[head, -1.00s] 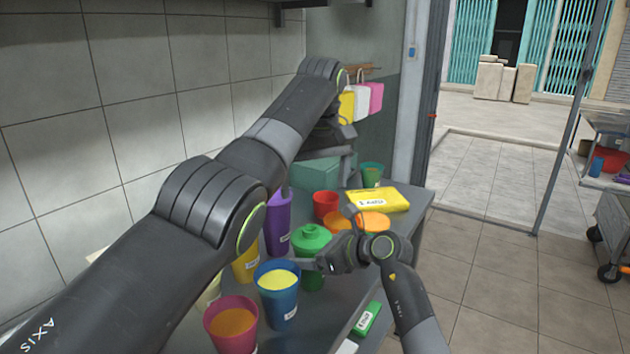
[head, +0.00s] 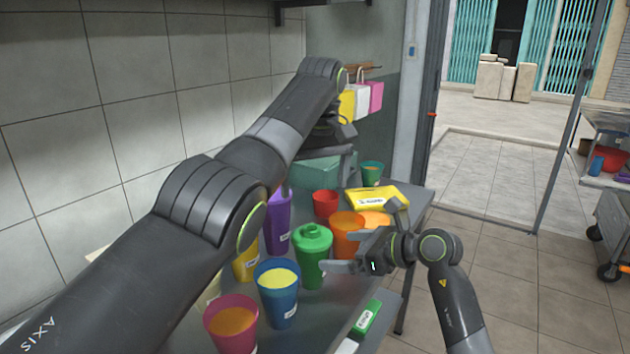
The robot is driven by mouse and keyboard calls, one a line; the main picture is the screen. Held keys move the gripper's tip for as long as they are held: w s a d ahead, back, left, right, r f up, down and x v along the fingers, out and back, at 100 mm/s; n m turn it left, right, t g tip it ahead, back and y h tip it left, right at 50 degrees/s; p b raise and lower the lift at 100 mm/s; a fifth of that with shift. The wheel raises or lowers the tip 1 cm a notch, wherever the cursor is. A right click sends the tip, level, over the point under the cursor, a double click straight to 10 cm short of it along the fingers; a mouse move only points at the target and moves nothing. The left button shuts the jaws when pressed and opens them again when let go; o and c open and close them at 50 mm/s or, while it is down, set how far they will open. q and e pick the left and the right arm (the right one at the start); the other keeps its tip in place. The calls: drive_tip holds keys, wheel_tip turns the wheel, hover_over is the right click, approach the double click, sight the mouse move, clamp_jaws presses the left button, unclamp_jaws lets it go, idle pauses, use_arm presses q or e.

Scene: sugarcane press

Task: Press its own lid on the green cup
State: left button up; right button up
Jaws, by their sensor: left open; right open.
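The green cup (head: 312,270) stands upright on the grey table. A green domed lid (head: 312,238) sits on its top; whether it is pressed fully down I cannot tell.
Blue (head: 279,305), magenta (head: 231,325) and purple (head: 278,225) cups crowd around the green cup. An orange cup (head: 346,230) and a red cup (head: 325,203) stand behind. A yellow packet (head: 376,198) lies at the back, a green labelled box (head: 367,318) near the front edge.

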drive_tip(key=v, duration=0.8)
drive_tip(key=shift+d, duration=0.2)
